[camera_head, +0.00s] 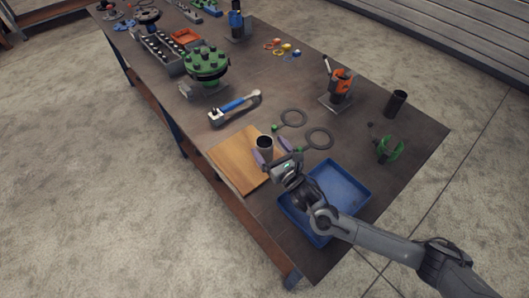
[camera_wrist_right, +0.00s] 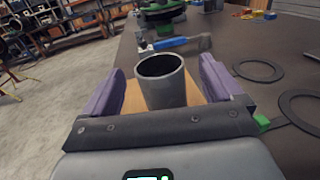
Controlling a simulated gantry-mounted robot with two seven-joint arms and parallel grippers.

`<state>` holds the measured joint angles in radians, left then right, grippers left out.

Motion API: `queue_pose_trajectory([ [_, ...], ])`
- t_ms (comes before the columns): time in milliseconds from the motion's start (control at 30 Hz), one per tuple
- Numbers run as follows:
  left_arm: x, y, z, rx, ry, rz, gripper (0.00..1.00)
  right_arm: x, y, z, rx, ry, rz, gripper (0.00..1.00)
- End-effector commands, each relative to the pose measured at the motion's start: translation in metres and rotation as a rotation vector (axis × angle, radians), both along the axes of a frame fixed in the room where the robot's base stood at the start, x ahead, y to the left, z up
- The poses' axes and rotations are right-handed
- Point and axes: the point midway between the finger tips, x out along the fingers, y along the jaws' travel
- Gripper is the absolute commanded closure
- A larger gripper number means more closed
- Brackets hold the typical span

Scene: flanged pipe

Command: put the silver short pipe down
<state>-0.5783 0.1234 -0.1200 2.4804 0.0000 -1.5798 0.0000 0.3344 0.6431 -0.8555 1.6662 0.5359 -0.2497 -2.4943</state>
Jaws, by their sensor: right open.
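The silver short pipe (camera_head: 265,145) stands upright on the wooden board (camera_head: 236,161) near the table's front edge. In the right wrist view the pipe (camera_wrist_right: 163,82) stands between the two purple fingers, with a gap on each side. My right gripper (camera_head: 270,156) is open around the pipe; it also shows in the right wrist view (camera_wrist_right: 161,85). The pipe's lower end is partly hidden by the gripper in the head view. My left gripper is not in view.
A blue tray (camera_head: 361,200) lies right of the board, under my right arm. Two dark rings (camera_head: 319,139) lie behind the board.

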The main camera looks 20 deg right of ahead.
Motion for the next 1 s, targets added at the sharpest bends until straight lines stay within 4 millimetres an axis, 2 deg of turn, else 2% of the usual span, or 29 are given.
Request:
queue_pose_trajectory([
  [400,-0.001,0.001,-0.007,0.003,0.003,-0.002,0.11,0.045,0.008,-0.003,0.001,-0.001,-0.001,0.07],
  [733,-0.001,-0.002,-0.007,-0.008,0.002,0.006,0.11,0.05,0.009,-0.003,0.001,-0.001,0.0,0.07],
  [1000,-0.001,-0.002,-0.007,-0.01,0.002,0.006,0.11,0.05,0.009,-0.003,0.001,-0.001,0.0,0.47],
])
